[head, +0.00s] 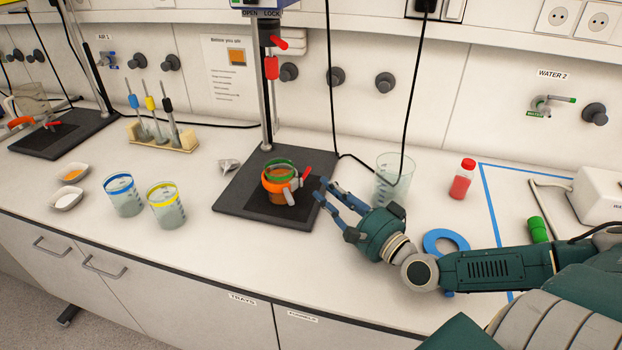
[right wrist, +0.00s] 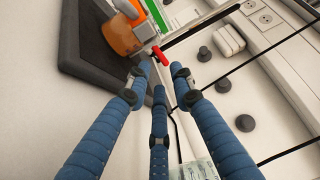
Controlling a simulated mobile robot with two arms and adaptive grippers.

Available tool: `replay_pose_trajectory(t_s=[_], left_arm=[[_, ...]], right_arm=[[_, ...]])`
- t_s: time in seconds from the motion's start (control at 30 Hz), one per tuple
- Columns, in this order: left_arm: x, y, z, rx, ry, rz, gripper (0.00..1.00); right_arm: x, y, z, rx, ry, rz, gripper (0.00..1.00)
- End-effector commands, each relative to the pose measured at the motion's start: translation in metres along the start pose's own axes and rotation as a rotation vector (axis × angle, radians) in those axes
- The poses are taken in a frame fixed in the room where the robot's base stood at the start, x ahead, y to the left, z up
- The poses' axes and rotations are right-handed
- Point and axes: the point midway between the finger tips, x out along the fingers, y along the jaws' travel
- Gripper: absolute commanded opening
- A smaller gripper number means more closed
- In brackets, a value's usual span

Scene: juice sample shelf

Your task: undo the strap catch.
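A jar with orange-brown contents (head: 282,197) stands on the dark base plate (head: 240,205) of the middle stand. An orange strap (head: 268,184) goes around it, with a green ring (head: 280,164) at the top. The grey strap catch (head: 295,184) with a red lever (head: 307,172) is on the jar's right side. The red lever also shows in the right wrist view (right wrist: 160,55), sticking out just beyond my fingertips. My right gripper (head: 321,190) is open and empty, right of the catch and apart from it. My left gripper is not in view.
A clear beaker (head: 396,180) stands close behind my right gripper. A red bottle (head: 462,180) and a blue ring (head: 446,241) are to the right. Two beakers with blue and yellow rims (head: 166,204) stand left of the plate. A black cable hangs behind the gripper.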

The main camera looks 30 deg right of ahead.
Motion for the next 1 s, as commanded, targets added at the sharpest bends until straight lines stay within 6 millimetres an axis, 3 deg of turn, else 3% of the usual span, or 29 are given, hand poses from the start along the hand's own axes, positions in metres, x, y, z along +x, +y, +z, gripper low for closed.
replay_pose_trajectory(t_s=[0.2,0.4,0.83,0.87,0.97,1.0], left_arm=[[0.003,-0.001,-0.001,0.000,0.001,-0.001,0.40],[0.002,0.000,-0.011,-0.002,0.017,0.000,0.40],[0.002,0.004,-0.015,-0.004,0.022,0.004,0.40],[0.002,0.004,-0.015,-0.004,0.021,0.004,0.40],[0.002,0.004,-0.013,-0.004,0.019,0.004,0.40],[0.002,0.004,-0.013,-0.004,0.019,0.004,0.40]], right_arm=[[0.037,-0.003,0.000,0.003,0.001,-0.007,0.23],[0.059,-0.002,0.000,0.001,0.001,-0.003,0.23],[0.068,-0.001,0.001,0.000,-0.002,0.000,0.23],[0.068,-0.001,0.001,0.000,-0.002,0.000,0.21],[0.068,-0.001,0.001,0.000,-0.002,0.000,0.01],[0.068,-0.001,0.001,0.000,-0.002,0.000,0.00]])
